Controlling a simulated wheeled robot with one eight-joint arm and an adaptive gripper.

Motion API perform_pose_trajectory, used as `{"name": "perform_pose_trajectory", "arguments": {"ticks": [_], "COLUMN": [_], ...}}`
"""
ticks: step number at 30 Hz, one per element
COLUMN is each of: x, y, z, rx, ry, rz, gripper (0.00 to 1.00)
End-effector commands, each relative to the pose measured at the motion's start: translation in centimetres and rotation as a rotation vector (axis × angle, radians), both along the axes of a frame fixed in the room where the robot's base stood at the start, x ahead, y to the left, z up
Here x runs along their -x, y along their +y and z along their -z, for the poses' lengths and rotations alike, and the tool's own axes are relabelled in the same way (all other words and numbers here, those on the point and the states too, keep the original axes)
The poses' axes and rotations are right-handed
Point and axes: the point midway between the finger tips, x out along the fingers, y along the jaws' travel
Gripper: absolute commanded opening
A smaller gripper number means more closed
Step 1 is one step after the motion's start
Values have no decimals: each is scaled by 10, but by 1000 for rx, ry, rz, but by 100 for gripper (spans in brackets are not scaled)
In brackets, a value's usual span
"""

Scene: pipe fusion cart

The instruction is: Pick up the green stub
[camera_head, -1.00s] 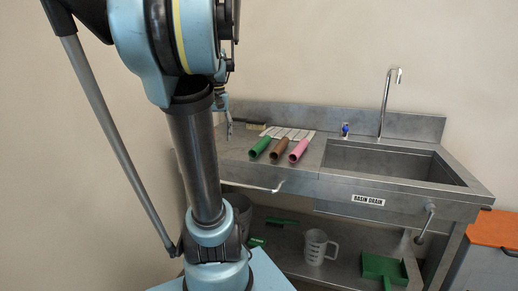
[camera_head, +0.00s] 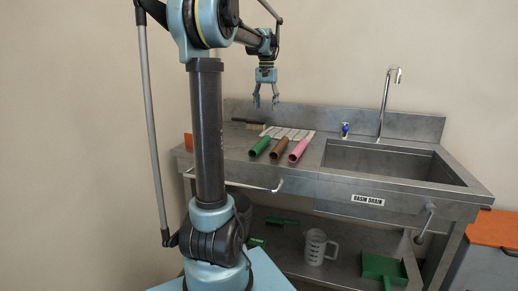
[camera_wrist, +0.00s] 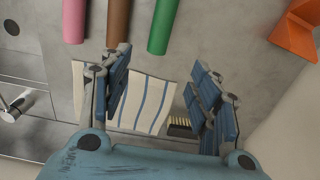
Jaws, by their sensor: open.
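The green stub (camera_head: 260,147) is a short pipe lying on the steel counter, leftmost of three stubs in the head view. In the wrist view the green stub (camera_wrist: 163,26) shows at the top, beyond the fingers. My gripper (camera_head: 266,104) is open and empty, pointing down above the counter, higher than the stubs and towards the back. In the wrist view my gripper (camera_wrist: 165,100) has its two blue fingers spread wide, with a striped cloth (camera_wrist: 150,100) below between them. Nothing touches the green stub except the surface under it.
A brown stub (camera_head: 278,148) and a pink stub (camera_head: 298,150) lie beside the green one. A brush (camera_wrist: 181,122) lies near the cloth. An orange object (camera_wrist: 294,32) stands at the counter's left end. The sink basin (camera_head: 390,160) is to the right.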

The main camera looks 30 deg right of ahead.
Motion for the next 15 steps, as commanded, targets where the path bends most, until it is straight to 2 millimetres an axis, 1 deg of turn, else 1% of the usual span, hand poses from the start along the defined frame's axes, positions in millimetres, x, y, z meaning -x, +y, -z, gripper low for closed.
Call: {"name": "perform_pose_trajectory", "arguments": {"ticks": [1, 6, 12, 15], "x": [0, 0, 0, 0], "y": [0, 1, 1, 1], "z": [9, 40, 74, 88], "rx": [0, 0, 0, 0], "ry": [0, 0, 0, 0], "rz": [-1, -1, -2, -2], "gripper": [56, 56, 56, 56]}}
